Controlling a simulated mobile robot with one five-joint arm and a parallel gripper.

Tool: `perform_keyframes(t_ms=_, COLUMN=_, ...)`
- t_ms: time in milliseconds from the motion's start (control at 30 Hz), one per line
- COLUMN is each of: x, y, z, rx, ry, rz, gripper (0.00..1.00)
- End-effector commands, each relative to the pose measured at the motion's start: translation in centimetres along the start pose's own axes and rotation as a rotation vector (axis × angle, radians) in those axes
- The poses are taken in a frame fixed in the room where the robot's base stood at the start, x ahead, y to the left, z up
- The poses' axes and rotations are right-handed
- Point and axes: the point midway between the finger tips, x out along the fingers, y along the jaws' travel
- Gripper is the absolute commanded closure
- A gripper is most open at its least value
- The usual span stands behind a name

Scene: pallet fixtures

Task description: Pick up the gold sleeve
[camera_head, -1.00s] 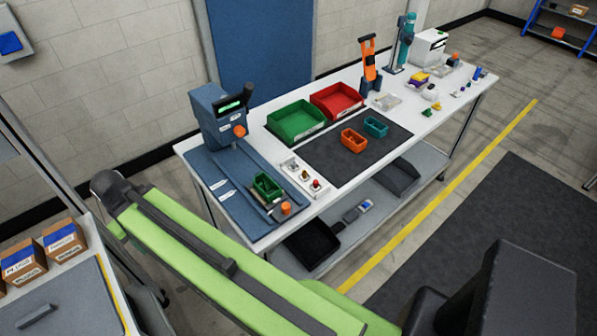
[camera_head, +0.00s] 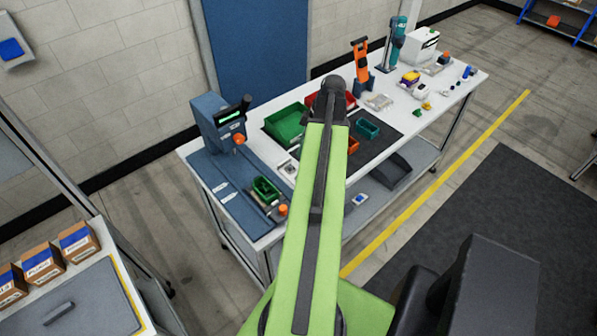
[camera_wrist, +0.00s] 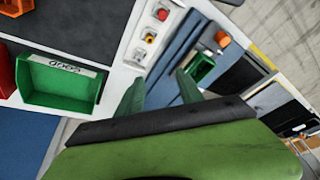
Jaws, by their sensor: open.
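I cannot single out the gold sleeve with certainty. In the head view a small yellow-gold piece (camera_head: 427,106) lies among small parts on the right half of the white workbench (camera_head: 452,95). It is too small to tell its shape. In the wrist view my gripper (camera_wrist: 160,84) is open, its two green fingers spread apart with nothing between them. It is over the bench's left part, near the green bin (camera_wrist: 62,82) and a white strip with small knobs (camera_wrist: 150,38). In the head view my gripper is hidden behind my raised green arm.
A red bin (camera_head: 312,101), an orange tray (camera_head: 353,146) and a teal tray (camera_head: 368,127) are partly around my arm. A blue-grey press (camera_head: 215,122) stands at left, an orange tool (camera_head: 361,62) at the back. Boxes (camera_head: 78,240) sit on a side table.

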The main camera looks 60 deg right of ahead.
Motion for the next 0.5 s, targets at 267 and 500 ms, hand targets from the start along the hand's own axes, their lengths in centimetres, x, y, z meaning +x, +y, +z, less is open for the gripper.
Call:
perform_keyframes(t_ms=267, x=-3.5, y=0.9, z=5.6, rx=-0.057, ry=0.042, rz=0.042, gripper=0.56)
perform_keyframes(t_ms=500, x=-1.1, y=0.9, z=5.7, rx=-0.058, ry=0.041, rz=0.042, gripper=0.56)
